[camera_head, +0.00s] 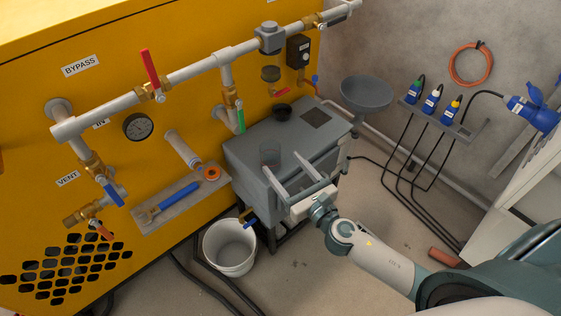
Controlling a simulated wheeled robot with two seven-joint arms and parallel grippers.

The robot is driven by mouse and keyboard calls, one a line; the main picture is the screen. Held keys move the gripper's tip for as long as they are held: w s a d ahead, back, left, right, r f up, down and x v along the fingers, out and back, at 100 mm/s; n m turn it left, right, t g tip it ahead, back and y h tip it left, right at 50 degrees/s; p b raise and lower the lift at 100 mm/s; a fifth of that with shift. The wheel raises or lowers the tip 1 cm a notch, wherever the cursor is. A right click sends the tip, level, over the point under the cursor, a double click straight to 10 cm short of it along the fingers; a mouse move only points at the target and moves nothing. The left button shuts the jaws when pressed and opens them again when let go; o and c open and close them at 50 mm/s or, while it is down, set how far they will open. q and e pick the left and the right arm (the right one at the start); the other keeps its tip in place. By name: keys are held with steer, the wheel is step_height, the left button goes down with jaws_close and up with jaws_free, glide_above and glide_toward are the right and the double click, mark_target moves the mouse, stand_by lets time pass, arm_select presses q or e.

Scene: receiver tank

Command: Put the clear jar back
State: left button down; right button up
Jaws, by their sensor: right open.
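The clear jar (270,154) stands upright on the top of the grey tank (240,152), near its left side. My right gripper (283,161) reaches over the tank from the lower right. Its two long fingers are apart and point at the jar. The jar is just past the fingertips, closer to the left one; I cannot tell whether they touch. Nothing shows between the fingers. My left gripper is not in view.
Pipework with a red lever (150,68) and green handle (239,115) runs along the yellow panel (40,130). A dark cup (282,111) sits farther back on the tank. A white bucket (230,247) stands below left. A ledge (165,218) holds a blue-handled tool.

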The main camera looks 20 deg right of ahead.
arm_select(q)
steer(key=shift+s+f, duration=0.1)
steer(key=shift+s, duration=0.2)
arm_select(e)
steer(key=shift+s, duration=0.1)
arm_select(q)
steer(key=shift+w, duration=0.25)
arm_select(e)
steer(key=shift+s+d+f+m+h, duration=0.1)
steer(key=shift+s+f+m+h, duration=0.1)
steer(key=shift+m, duration=0.4)
steer(key=shift+s+d+f+m+h, duration=0.1)
steer(key=shift+s+m, duration=0.05)
steer(key=shift+m, duration=0.45)
steer(key=s+f+m+g+h, duration=0.3)
steer(key=s+f+m+g, duration=0.55)
steer(key=m, duration=1.25)
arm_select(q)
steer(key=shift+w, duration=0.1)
arm_select(e)
steer(key=s+a+f+m+g+y, duration=0.1)
steer(key=s+a+f+m, duration=0.1)
steer(key=s+m, duration=0.4)
steer(key=s+a+f+m+g+y, duration=0.1)
steer(key=s+a+m, duration=0.4)
steer(key=s, duration=0.5)
steer(key=shift+s+f+m+y, duration=0.35)
steer(key=shift+f+m+y, duration=0.15)
steer(key=shift+m, duration=0.2)
